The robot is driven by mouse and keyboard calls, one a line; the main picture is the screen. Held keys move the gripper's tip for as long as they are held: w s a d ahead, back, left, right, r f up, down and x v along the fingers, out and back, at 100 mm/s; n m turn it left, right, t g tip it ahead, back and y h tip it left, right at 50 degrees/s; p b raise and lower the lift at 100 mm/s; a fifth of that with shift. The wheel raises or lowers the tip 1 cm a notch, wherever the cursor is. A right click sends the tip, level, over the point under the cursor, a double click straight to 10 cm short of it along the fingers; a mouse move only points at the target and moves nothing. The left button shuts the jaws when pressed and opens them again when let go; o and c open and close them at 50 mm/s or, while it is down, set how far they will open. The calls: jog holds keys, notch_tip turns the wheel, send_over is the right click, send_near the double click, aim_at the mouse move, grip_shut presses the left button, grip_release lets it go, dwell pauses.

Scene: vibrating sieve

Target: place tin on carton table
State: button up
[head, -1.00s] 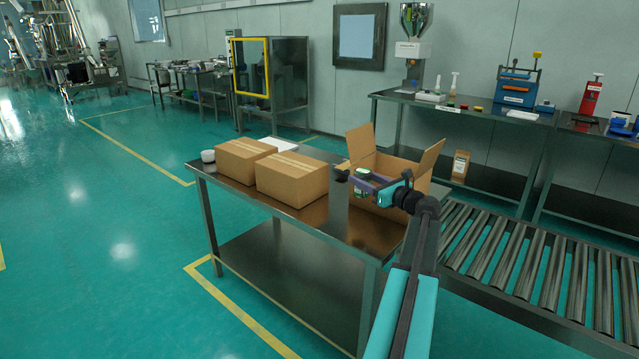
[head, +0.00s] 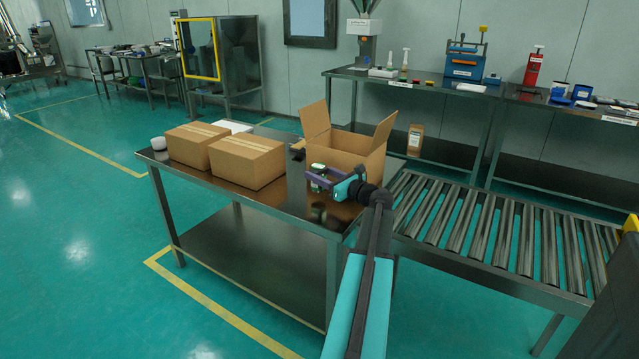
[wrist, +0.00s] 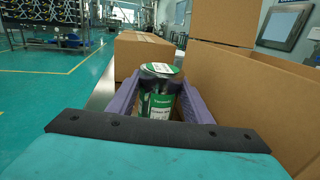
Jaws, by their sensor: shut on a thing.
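The tin (wrist: 160,92) is a dark can with a green and white label, upright between the purple fingers of my gripper (wrist: 158,98) in the wrist view. In the head view the tin (head: 319,176) shows small at the end of my gripper (head: 318,180), in front of the open carton. My gripper is shut on the tin. The carton table (head: 225,195) is a dark metal table with a lower shelf. The tin is over its right part, near the front edge. I cannot tell whether the tin's base touches the tabletop.
An open carton (head: 345,150) stands close behind my gripper. Two closed cartons (head: 247,160) (head: 193,143) and a white roll (head: 158,143) sit to the left. A roller conveyor (head: 480,225) adjoins on the right. The tabletop's front middle is clear.

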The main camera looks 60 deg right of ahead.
jog(key=shift+f, duration=1.6)
jog(key=o, duration=1.1)
jog(key=shift+f, duration=0.1)
jog(key=shift+s, duration=0.1)
jog(key=v, duration=1.1)
jog(key=shift+s+a, duration=0.1)
jog(key=shift+s, duration=0.25)
jog(key=shift+r, duration=0.2)
